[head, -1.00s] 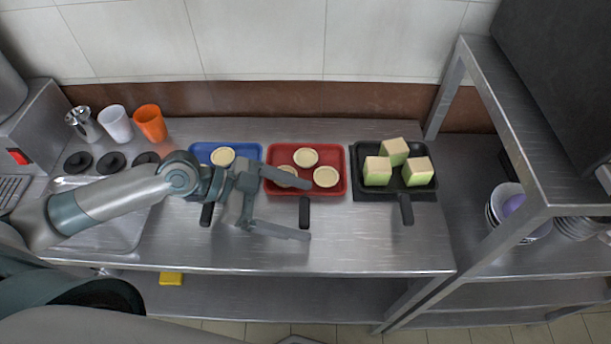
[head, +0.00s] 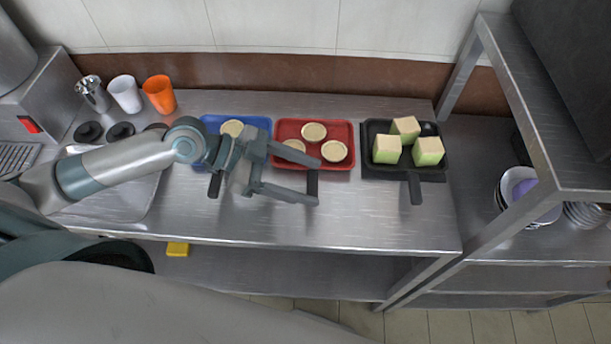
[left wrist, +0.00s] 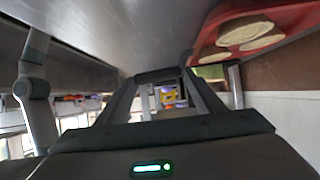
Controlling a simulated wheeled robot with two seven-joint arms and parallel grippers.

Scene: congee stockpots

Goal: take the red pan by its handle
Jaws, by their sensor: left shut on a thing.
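The red pan (head: 283,129) lies on the steel counter and holds several round pale pastry discs. Its short dark handle (head: 312,183) points toward the front edge. My left gripper (head: 317,184) reaches in from the left, with one finger on each side of the handle, shut on it. In the left wrist view, the red pan (left wrist: 206,47) shows at the upper right, and a dark piece that looks like the handle (left wrist: 160,75) sits between the finger ends. My right gripper is not in view.
A blue pan (head: 262,122) stands close on the left, partly behind my left arm. A black pan (head: 375,128) with pale green blocks stands on the right. Cups, including an orange cup (head: 160,95), stand at the back left. The front counter is clear.

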